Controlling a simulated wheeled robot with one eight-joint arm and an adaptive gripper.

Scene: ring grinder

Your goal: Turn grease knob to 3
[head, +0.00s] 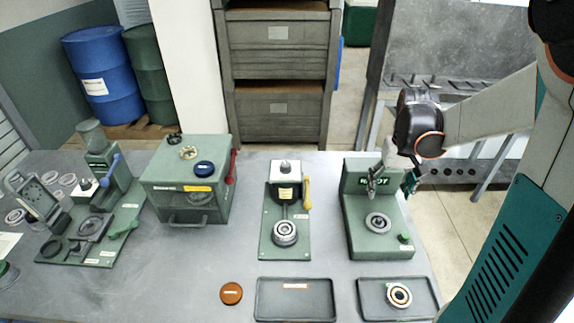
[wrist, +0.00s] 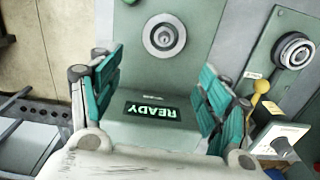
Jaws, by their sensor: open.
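My gripper (head: 391,182) is open and empty above the back of the green machine (head: 372,232) with the READY display. In the wrist view my gripper (wrist: 160,84) has its teal fingers spread on both sides of that display (wrist: 157,108). A knob (head: 286,167) sits on a white block on the green station left of this machine, beside a yellow lever. That knob also shows at the lower right of the wrist view (wrist: 281,145), apart from my fingers. Another dark knob (head: 86,184) sits on a white block at the far-left station. I cannot read which knob is for grease.
The yellow lever (head: 307,192) stands close to the nearer knob. A green box (head: 188,205) with a red handle stands further left. Two dark trays, one (head: 295,310) empty-looking and one (head: 372,310) with a ring, lie at the front. An orange disc (head: 231,293) lies beside them.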

